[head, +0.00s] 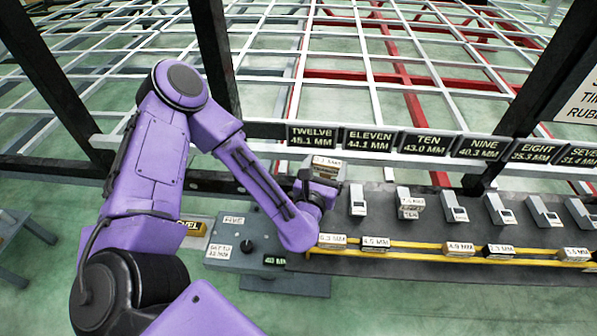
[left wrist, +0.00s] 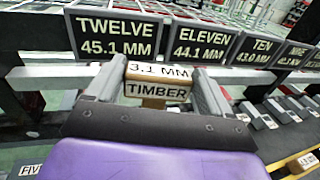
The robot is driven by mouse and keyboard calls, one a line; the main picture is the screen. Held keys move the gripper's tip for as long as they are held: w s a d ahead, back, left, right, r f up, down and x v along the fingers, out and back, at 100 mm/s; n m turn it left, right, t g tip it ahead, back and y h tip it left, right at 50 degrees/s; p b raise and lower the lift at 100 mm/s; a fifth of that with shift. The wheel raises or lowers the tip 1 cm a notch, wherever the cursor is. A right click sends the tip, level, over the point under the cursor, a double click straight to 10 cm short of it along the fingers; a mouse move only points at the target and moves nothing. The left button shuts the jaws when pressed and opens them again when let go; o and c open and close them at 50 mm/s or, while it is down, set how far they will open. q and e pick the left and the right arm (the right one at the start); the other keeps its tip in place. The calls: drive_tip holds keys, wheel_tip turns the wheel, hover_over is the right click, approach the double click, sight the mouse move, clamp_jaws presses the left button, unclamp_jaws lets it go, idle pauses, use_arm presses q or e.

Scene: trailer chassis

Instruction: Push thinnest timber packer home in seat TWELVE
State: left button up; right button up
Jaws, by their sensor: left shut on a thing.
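My left gripper (head: 318,182) is shut on a light wooden block, the timber packer (head: 327,162), under the TWELVE sign (head: 312,137), which reads 45.1 MM. In the left wrist view the packer (left wrist: 158,90) sits between the two grey fingers of my gripper (left wrist: 157,84). Its labels read 3.1 MM and TIMBER. The TWELVE sign (left wrist: 115,35) stands just beyond it, to the left. Seat TWELVE itself is hidden behind the packer and gripper, so I cannot tell how deep the packer sits. My right gripper is not in view.
Several labelled packers, such as the 6.3 MM one (head: 332,240), lie along a yellow-edged strip on the dark bench (head: 390,222). Grey blocks (head: 357,200) stand under the other signs. A grey gauge box (head: 236,240) stands left of the bench. Dark posts (head: 215,55) rise behind.

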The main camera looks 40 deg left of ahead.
use_arm(q)
drive_tip(key=a+f+n+g+y+b, duration=0.1)
drive_tip(key=a+f+n+y+b, duration=0.1)
drive_tip(key=a+f+y+b, duration=0.1)
wheel_tip(320, 180, down, 3)
drive_tip(key=shift+w+a+r+n+g+y+b, duration=0.1)
drive_tip(key=shift+w+a+n+g+y+b, duration=0.25)
drive_tip(key=shift+a, duration=0.65)
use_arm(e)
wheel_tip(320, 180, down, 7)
use_arm(q)
drive_tip(key=shift+s, duration=0.2)
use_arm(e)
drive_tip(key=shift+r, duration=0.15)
use_arm(q)
wheel_tip(320, 180, down, 6)
drive_tip(key=b, duration=0.5)
drive_tip(key=shift+s+d, duration=0.1)
drive_tip(key=shift+s, duration=0.05)
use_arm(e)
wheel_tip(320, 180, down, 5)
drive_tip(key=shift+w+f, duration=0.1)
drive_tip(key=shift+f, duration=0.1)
use_arm(q)
drive_tip(key=shift+b, duration=0.55)
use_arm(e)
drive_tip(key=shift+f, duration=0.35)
